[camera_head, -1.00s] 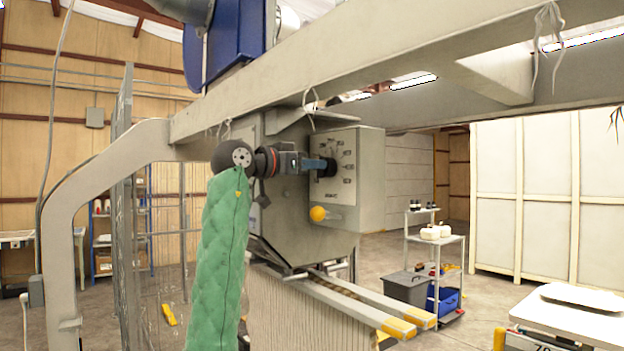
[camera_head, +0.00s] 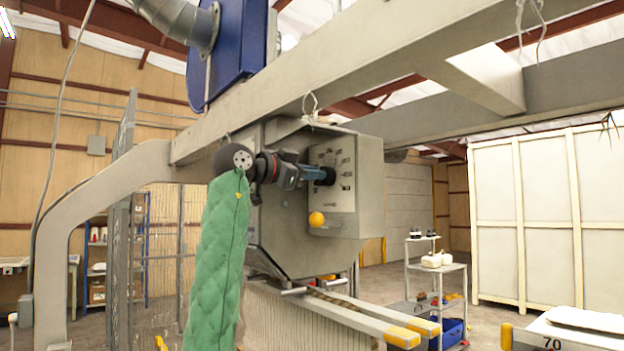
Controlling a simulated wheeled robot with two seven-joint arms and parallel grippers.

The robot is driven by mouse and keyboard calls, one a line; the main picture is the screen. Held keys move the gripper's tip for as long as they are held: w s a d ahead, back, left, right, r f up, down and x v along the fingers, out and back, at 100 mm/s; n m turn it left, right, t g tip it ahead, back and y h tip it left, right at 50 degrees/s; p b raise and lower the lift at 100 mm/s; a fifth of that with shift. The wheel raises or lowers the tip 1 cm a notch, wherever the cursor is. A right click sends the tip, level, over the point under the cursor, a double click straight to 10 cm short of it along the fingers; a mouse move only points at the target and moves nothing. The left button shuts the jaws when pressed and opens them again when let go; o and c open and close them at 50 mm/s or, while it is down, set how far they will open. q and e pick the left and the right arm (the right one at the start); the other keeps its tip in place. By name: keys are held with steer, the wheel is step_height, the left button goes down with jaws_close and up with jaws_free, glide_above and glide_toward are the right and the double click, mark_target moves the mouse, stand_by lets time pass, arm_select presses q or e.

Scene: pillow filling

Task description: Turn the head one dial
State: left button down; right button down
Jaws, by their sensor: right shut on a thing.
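The control box (camera_head: 347,215) hangs under the beam, with a marked panel on its face. A round black dial (camera_head: 327,176) sits on that panel, ringed by small labels. My right gripper (camera_head: 314,174) reaches the dial from the left and is shut on it; its fingertips partly hide the dial. My left gripper is not in view.
A large grey beam (camera_head: 380,65) crosses overhead. Yellow-tipped rails (camera_head: 400,335) stick out below the box. A shelf cart (camera_head: 437,268) stands to the right, with pale cabinets (camera_head: 525,215) behind it.

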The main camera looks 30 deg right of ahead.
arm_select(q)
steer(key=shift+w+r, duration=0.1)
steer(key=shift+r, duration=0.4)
arm_select(e)
steer(key=c, duration=1.5)
jaws_free()
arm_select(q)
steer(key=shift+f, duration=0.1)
arm_select(e)
steer(key=shift+a, duration=0.1)
